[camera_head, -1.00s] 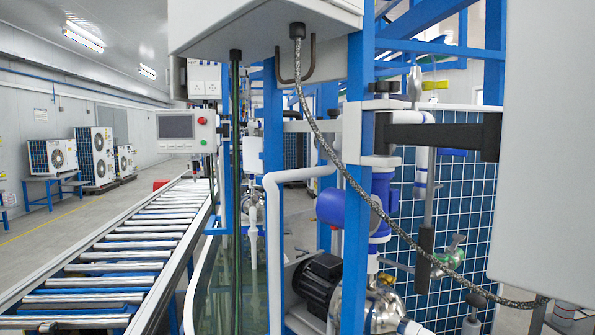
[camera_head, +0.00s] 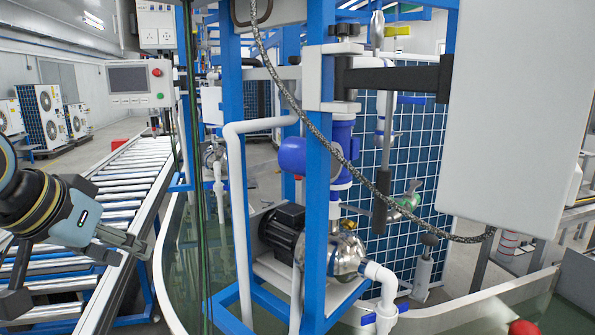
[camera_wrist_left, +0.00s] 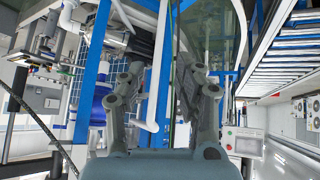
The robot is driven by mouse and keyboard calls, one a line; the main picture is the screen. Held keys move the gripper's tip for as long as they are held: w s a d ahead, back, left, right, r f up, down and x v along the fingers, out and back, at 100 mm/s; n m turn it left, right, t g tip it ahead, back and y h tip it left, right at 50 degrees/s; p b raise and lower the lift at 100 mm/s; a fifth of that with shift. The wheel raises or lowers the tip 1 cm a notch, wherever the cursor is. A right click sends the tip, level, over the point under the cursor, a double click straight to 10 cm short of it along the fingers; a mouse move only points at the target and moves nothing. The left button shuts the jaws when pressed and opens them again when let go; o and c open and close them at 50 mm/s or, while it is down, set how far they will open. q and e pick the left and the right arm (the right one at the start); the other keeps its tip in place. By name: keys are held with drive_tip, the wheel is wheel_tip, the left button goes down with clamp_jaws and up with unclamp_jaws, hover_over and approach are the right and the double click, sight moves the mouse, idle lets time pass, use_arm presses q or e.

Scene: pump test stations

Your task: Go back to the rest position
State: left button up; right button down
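My left gripper (camera_head: 80,270) is at the left edge of the head view, in front of the roller conveyor (camera_head: 130,190). Its dark fingers are spread apart. In the left wrist view the two fingers of the left gripper (camera_wrist_left: 160,72) stand apart, with nothing held between them. My right gripper is not in view.
A blue frame (camera_head: 318,200) carries a pump (camera_head: 340,250) and white pipes in the middle. A grey panel box (camera_head: 520,110) hangs at the right with a braided cable (camera_head: 325,145). A control panel (camera_head: 137,84) is above the conveyor. Floor shows at the far left.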

use_arm(q)
drive_tip(key=s+a+f+g+y, duration=0.1)
drive_tip(key=s+f+g+y, duration=0.1)
drive_tip(key=s+f, duration=0.75)
drive_tip(key=s+a+f+g+y, duration=0.15)
drive_tip(key=s+f, duration=0.35)
drive_tip(key=s, duration=1)
wheel_tip(320, 180, down, 34)
drive_tip(key=s+a+n+g+b, duration=0.1)
drive_tip(key=s+a+g+b, duration=0.15)
drive_tip(key=b, duration=0.55)
drive_tip(key=s+f+b, duration=0.3)
drive_tip(key=s+f, duration=0.6)
drive_tip(key=f, duration=0.2)
drive_tip(key=s+a+f+b, duration=0.1)
drive_tip(key=s+f+b, duration=0.3)
drive_tip(key=s+f, duration=0.5)
wheel_tip(320, 180, down, 3)
drive_tip(key=shift+s+a+f+g, duration=0.1)
drive_tip(key=shift+s+a+g, duration=0.15)
drive_tip(key=shift+s+g, duration=0.15)
drive_tip(key=shift+h, duration=0.25)
